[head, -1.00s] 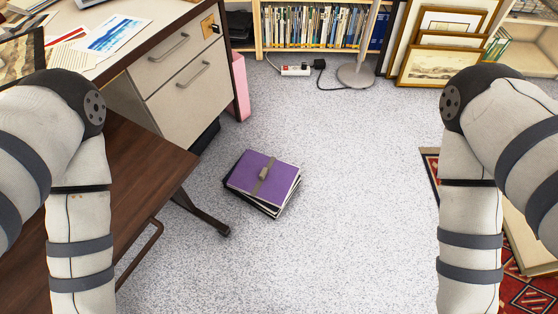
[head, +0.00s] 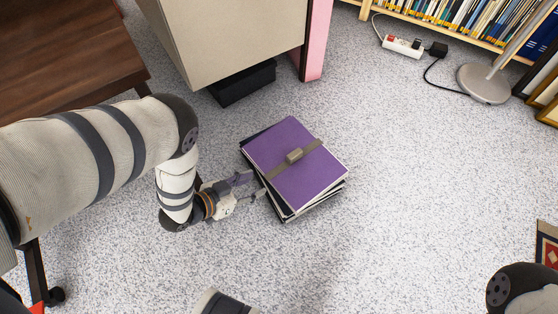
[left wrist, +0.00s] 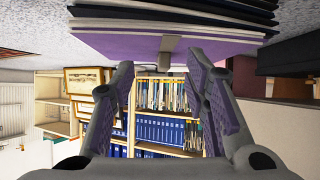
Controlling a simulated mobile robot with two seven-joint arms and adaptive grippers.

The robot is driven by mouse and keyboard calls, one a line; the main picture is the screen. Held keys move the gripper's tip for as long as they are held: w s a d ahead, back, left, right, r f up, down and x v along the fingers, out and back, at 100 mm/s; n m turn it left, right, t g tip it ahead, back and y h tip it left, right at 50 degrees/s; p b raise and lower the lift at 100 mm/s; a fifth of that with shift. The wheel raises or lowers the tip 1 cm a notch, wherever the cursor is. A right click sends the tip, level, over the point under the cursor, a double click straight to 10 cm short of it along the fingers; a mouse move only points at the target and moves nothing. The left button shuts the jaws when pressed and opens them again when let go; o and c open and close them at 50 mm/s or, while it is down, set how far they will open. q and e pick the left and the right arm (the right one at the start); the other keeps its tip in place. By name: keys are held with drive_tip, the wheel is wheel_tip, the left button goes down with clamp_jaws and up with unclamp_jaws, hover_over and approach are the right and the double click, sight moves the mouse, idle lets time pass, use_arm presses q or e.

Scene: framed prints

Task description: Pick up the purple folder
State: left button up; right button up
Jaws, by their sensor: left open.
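The purple folder (head: 283,150) lies flat on top of a small stack of dark and white folders (head: 318,203) on the carpet. A grey-brown strap with a buckle (head: 294,155) crosses it. My left gripper (head: 256,185) is at the stack's left edge in the head view, open and empty, its fingers pointing toward the strap. In the left wrist view, which looks upside down, the purple folder (left wrist: 110,43) spans the top, with the strap buckle between the spread fingers. I cannot tell whether the fingers touch it. My right gripper is not in view.
A desk drawer unit (head: 230,40) and a black box (head: 243,82) stand behind the stack. A power strip (head: 402,46) and a round lamp base (head: 485,84) are at the back right, by the bookshelf. Carpet to the stack's right is clear.

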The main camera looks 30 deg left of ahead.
use_arm(q)
drive_tip(key=m+t+h, duration=0.1)
drive_tip(key=t, duration=0.1)
approach(292, 155)
drive_tip(key=b+x, duration=0.3)
drive_tip(key=x, duration=0.1)
drive_tip(key=b+x, duration=0.3)
drive_tip(key=x, duration=0.1)
drive_tip(key=shift+w+d+f+b, duration=0.1)
drive_tip(key=shift+w+f+b, duration=0.2)
drive_tip(key=shift+f+b, duration=0.1)
drive_tip(key=shift+w+d+r, duration=0.1)
drive_tip(key=shift+w, duration=0.05)
drive_tip(key=shift+r, duration=0.1)
clamp_jaws()
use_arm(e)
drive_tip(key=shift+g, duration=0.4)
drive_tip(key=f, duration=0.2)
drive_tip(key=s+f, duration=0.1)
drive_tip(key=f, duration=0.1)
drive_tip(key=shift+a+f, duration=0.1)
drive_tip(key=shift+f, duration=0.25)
